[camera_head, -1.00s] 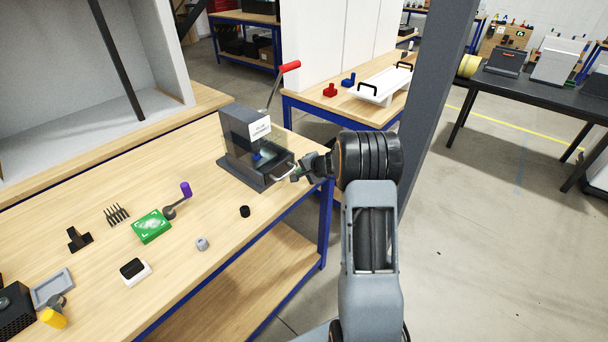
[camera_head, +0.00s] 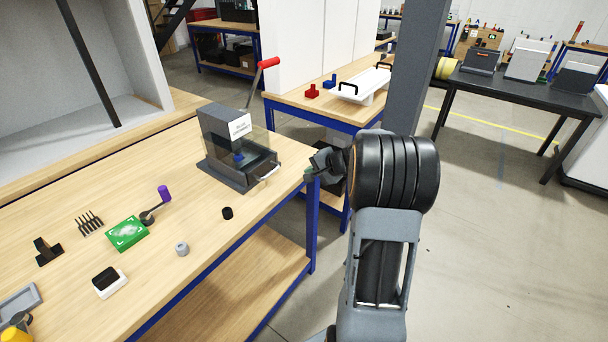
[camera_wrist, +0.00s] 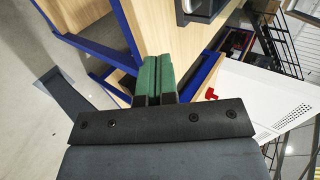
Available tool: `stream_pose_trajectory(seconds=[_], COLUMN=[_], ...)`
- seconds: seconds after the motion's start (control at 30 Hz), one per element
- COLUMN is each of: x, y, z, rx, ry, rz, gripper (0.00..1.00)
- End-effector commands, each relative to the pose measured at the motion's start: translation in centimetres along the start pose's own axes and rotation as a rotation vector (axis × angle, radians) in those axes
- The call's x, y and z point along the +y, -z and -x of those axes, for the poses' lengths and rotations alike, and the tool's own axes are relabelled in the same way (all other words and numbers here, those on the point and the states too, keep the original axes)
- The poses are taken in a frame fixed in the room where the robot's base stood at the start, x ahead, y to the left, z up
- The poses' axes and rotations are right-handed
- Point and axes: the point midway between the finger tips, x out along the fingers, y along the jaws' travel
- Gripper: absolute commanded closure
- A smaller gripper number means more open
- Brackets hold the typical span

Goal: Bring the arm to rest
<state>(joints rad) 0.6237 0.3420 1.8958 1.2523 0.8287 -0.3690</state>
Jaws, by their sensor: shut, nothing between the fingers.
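My gripper (camera_head: 312,168) is at the right end of the wooden workbench (camera_head: 185,255), just off its corner, to the right of the grey press-like machine with a drawer. In the wrist view my gripper's green fingers (camera_wrist: 155,78) are together with nothing between them. My arm reaches up from the bottom of the head view, and its black wrist joint hides part of the gripper.
The grey machine (camera_head: 225,140) has a red-tipped lever (camera_head: 268,63) and a handled drawer (camera_head: 262,172). A green board (camera_head: 128,233), a black cylinder (camera_head: 227,213) and other small parts lie on the bench. A grey post (camera_head: 415,70) stands behind my arm.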

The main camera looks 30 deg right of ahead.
Motion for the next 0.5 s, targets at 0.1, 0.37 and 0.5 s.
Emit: stream_pose_trajectory(seconds=[0.1,0.37,0.5], x=[0.1,0.3,4.1], y=[0.1,0.0,-2.5], z=[0.8,1.2,1.3], rx=[0.003,-0.004,-0.080], ry=[0.000,-0.011,-0.157], rz=[-0.001,-0.025,-0.013], gripper=[1.00,1.00,1.00])
